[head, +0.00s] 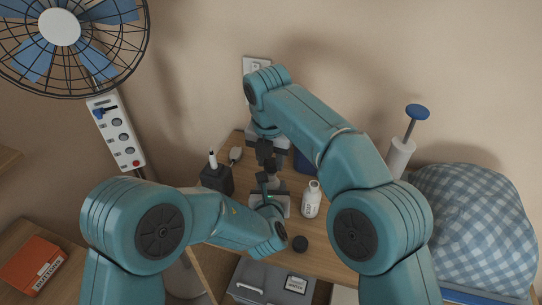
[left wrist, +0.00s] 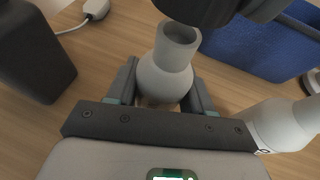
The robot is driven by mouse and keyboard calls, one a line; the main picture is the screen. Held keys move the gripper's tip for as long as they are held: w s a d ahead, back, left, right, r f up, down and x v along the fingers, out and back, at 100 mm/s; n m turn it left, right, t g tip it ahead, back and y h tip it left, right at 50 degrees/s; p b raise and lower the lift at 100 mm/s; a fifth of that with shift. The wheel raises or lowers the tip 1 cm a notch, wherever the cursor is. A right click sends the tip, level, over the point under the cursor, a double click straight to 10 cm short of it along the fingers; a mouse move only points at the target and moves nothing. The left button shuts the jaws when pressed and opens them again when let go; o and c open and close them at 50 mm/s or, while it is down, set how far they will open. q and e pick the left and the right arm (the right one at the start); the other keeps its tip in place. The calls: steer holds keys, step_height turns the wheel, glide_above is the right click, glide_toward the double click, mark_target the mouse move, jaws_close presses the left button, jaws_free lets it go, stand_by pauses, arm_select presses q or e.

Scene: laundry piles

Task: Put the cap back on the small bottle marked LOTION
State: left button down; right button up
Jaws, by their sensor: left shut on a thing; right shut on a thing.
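A small grey-white bottle (left wrist: 165,72) with an open, bare neck stands upright between the fingers of my left gripper (left wrist: 163,88), which is shut on it. In the head view, my left gripper (head: 269,188) is low over the table and mostly covers the bottle. My right gripper (head: 268,153) is just above and beyond it, shut on a dark round cap (left wrist: 208,8). The cap hangs close above the bottle's mouth, slightly to the right in the left wrist view, apparently apart from it. The held bottle's label is hidden.
A white labelled bottle (head: 311,200) stands right of my left gripper; its lettering is too small to read. A black disc (head: 300,243) lies nearer. A checked cloth pile (head: 470,225) is far right.

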steer(key=shift+f, duration=0.15)
steer(key=shift+f, duration=0.75)
steer(key=shift+f, duration=0.55)
steer(key=m, duration=0.6)
steer(key=shift+m+h, duration=0.3)
steer(key=shift+h, duration=0.1)
steer(key=o, duration=1)
